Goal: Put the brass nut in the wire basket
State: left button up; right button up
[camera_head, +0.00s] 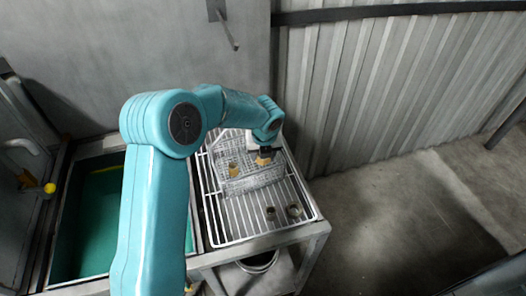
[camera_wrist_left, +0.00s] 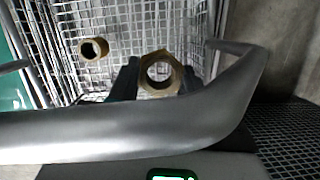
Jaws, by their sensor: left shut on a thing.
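The brass nut (camera_wrist_left: 174,77) is a hexagonal ring, gripped between the two dark fingers of my left gripper (camera_wrist_left: 160,76) in the wrist view. In the head view my left gripper (camera_head: 265,152) points down with the nut (camera_head: 264,161) under it, at the right part of the wire basket (camera_head: 250,182). The basket's mesh (camera_wrist_left: 125,20) lies behind the nut in the wrist view. I cannot tell how high the nut is above the basket floor. My right gripper is not in view.
Another brass piece (camera_head: 233,171) lies inside the basket on the left; it also shows in the wrist view (camera_wrist_left: 88,49). Two dark ring-shaped parts (camera_head: 271,213) (camera_head: 293,211) sit on the white wire rack (camera_head: 240,232) in front. A green-lined tank (camera_head: 95,220) is at left.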

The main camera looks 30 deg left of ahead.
pick_arm(q)
jog(key=shift+s+f, duration=0.1)
jog(key=shift+f, duration=0.05)
jog(key=shift+f+b, duration=0.35)
jog(key=shift+f, duration=0.1)
jog(key=o, duration=1.2)
jog(key=shift+o, duration=0.2)
jog(key=v, duration=1.3)
jog(key=shift+r, duration=0.15)
